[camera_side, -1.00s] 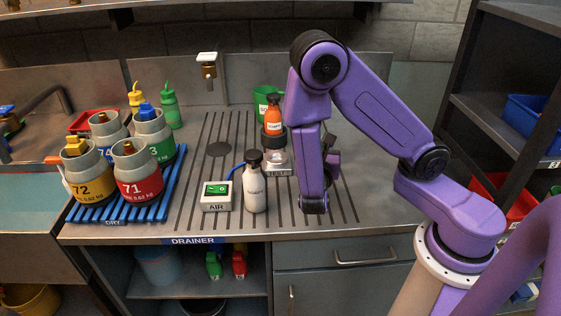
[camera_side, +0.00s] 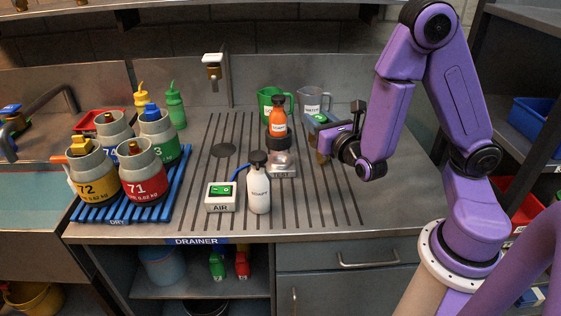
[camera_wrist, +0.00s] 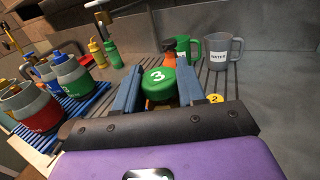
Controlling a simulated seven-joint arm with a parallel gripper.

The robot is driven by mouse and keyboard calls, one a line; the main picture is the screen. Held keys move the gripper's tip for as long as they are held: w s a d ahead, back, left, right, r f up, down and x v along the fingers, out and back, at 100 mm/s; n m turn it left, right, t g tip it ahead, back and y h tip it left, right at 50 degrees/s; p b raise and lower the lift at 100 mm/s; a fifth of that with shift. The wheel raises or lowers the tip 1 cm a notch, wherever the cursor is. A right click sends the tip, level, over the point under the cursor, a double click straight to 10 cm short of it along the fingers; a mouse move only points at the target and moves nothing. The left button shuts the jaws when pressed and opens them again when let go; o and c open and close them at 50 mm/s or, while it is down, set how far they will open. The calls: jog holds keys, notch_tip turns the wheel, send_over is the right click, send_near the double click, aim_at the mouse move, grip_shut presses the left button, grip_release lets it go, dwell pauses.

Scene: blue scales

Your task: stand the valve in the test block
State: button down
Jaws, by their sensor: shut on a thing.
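My gripper (camera_wrist: 158,73) is shut on the valve (camera_wrist: 157,80), which has a round green cap marked 3. In the wrist view the cap sits between the two blue fingers, and brass shows below it. In the side view my gripper (camera_side: 332,145) is above the drainer's right part, with a brass-coloured part of the valve (camera_side: 321,157) showing at its left. The test block (camera_side: 282,170) is a small grey block on the drainer, left of my gripper and apart from it. Its top opening is unclear, and my gripper appears to hide it in the wrist view.
A white bottle (camera_side: 258,190) and an AIR box (camera_side: 221,196) stand in front-left of the block. An orange bottle (camera_side: 278,116), a green mug (camera_side: 268,97) and a grey jug (camera_side: 313,101) stand behind. Several cylinders (camera_side: 143,180) occupy a blue rack (camera_side: 171,185). The drainer's front right is clear.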

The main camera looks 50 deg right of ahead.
jog(key=shift+w+d+f, duration=0.3)
jog(key=shift+w+f, duration=1.85)
jog(key=shift+w, duration=0.15)
jog(key=shift+w+d+f, duration=0.25)
jog(key=shift+w+f, duration=1.85)
jog(key=shift+w, duration=0.25)
jog(key=shift+w+d+f, duration=0.3)
jog(key=shift+w+f, duration=1.85)
jog(key=shift+w, duration=0.15)
jog(key=shift+f, duration=0.2)
jog(key=c, duration=0.7)
grip_release()
jog(key=shift+o, duration=0.3)
jog(key=shift+r, duration=0.1)
